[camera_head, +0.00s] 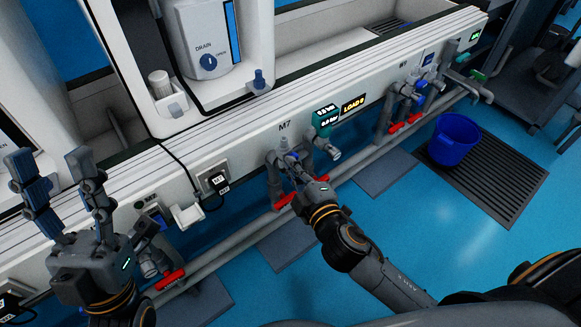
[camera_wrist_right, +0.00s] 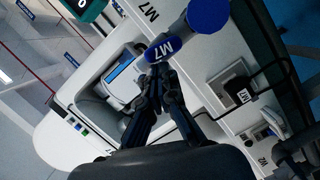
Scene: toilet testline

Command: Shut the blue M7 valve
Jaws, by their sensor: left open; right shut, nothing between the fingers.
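The blue M7 valve handle (camera_wrist_right: 172,45) fills the top middle of the right wrist view, with "M7" in white on one end. In the head view only a small blue part of the M7 valve (camera_head: 290,156) shows below the M7 label, mostly hidden by my gripper. My right gripper (camera_head: 290,164) is shut and empty at the valve; in the wrist view its fingertips (camera_wrist_right: 157,74) meet the edge of the handle's labelled end. I cannot tell whether they touch. My left gripper (camera_head: 49,162) is open and empty at the left, away from the valve.
Grey pipes with red handles (camera_head: 282,201) run along the white bench front. A digital display (camera_head: 326,116) sits right of M7. A black M7 box (camera_head: 214,180) with a cable is to its left. A blue bucket (camera_head: 454,138) stands on a floor grate (camera_head: 500,180).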

